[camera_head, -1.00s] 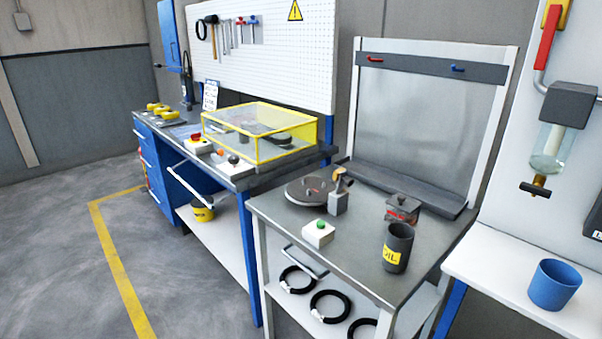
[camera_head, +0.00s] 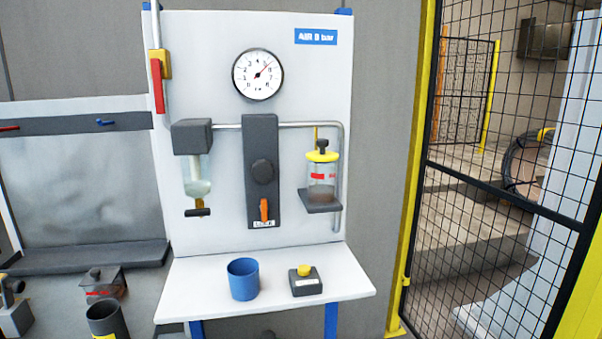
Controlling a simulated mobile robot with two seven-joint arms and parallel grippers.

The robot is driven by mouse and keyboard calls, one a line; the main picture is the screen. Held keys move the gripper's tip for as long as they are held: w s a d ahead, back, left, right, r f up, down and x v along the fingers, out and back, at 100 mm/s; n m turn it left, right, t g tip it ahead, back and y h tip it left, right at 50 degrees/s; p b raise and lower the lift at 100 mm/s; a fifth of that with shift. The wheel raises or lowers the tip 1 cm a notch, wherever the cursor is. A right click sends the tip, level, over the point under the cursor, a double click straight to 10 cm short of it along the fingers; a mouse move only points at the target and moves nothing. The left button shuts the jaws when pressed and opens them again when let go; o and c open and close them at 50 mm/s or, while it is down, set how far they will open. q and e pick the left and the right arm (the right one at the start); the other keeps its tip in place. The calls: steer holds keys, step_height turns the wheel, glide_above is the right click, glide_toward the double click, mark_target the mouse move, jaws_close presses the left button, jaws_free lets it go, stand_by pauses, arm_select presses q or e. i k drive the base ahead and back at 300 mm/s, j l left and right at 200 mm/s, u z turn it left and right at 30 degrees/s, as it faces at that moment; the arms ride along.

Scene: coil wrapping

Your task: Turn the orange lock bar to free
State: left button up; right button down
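The orange lock bar (camera_head: 264,209) is a small bar standing upright near the bottom of a dark vertical plate (camera_head: 260,140) on the white air panel. A label (camera_head: 264,224) sits just below the bar; its text is too small to read surely. A round dark knob (camera_head: 262,171) is above the bar on the same plate. Neither of my grippers shows in the head view.
A pressure gauge (camera_head: 258,74), a filter bowl (camera_head: 197,176) and an oiler jar (camera_head: 321,172) are on the panel. A blue cup (camera_head: 243,279) and a yellow-button box (camera_head: 305,280) stand on the white shelf (camera_head: 190,290). A mesh fence (camera_head: 500,185) is at the right.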

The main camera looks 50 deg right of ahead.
mark_target(263, 207)
steer(key=z, duration=1.4)
